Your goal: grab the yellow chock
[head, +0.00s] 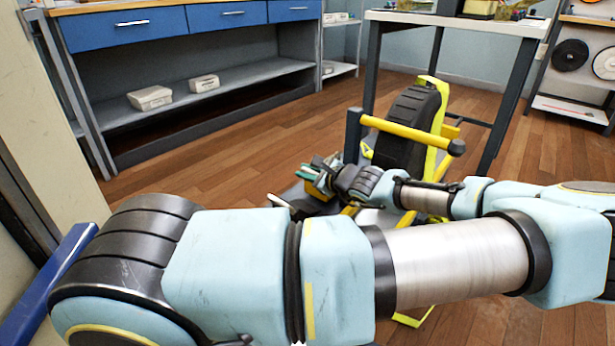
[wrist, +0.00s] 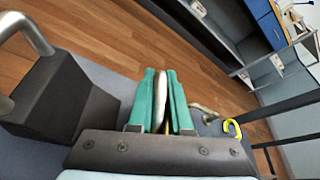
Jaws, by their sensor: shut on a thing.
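My gripper (head: 312,172) is low over the grey deck in the head view, its teal fingers pointing left. In the wrist view, the teal fingers (wrist: 162,95) are close together on a thin, pale, dark-edged piece (wrist: 162,90) with a bit of yellow near its base. Only its narrow edge shows, so I cannot tell its full shape or whether it is the yellow chock. A small yellow patch (head: 319,187) shows right beside the fingers in the head view. My arm hides part of this area.
A yellow bar (head: 405,133) and a black upright pad (head: 408,120) stand just behind my gripper. In the wrist view, a dark block (wrist: 60,100) with a metal handle is at left, a yellow hook (wrist: 232,127) at right. Open wooden floor (head: 240,145) lies beyond.

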